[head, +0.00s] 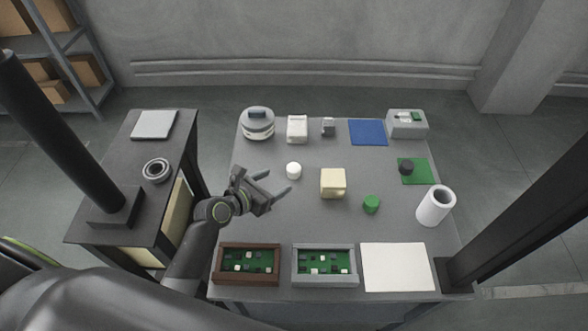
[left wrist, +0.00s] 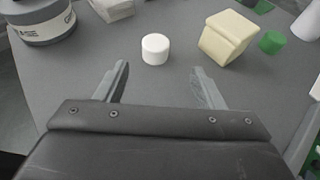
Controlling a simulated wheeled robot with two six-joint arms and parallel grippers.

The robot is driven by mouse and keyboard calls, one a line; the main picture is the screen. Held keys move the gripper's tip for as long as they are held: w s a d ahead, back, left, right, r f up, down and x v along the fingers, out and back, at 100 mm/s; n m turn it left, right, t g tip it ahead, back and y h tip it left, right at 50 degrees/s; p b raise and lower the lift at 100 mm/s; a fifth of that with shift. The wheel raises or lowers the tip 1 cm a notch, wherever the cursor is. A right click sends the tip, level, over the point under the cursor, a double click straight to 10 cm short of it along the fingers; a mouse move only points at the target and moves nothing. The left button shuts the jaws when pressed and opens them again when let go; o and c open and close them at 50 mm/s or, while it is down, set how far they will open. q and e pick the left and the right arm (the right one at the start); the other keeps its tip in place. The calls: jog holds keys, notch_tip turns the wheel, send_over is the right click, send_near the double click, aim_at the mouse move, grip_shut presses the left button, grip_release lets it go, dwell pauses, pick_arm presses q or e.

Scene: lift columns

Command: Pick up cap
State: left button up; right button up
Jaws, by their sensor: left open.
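A small white cylinder, which looks like the cap (head: 293,171), stands on the grey table. It also shows in the left wrist view (left wrist: 155,49), just beyond the fingertips and between their lines. My left gripper (head: 279,182) is open and empty, to the lower left of the white cap in the head view. Its two fingers also show in the left wrist view (left wrist: 160,69), apart from the cap. A small green cylinder (head: 371,203) stands further right. My right gripper is not in view.
A cream block (head: 333,184) stands right of the white cap. A brown-framed tray (head: 221,266) and a grey-framed tray (head: 297,268) line the front. A round grey-and-white container (head: 257,124) stands at the back left.

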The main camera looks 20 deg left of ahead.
aim_at(289, 171)
pick_arm(q)
jog(key=x, duration=0.3)
jog(key=shift+w, duration=0.1)
jog(key=shift+a+x, duration=0.15)
jog(key=shift+x, duration=1.2)
jog(key=shift+a+x, duration=0.1)
jog(key=shift+x, duration=1.25)
jog(key=shift+w+r, duration=0.1)
jog(key=shift+w, duration=0.05)
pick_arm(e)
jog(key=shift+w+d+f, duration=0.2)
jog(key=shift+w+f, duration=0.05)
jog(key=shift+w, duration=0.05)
pick_arm(q)
jog(key=c, duration=1)
notch_tip(289, 171, up, 10)
jog(key=shift+r+p, duration=0.1)
jog(key=shift+p, duration=1.1)
jog(key=shift+c, duration=0.2)
notch_tip(289, 171, up, 3)
jog(key=p, duration=0.4)
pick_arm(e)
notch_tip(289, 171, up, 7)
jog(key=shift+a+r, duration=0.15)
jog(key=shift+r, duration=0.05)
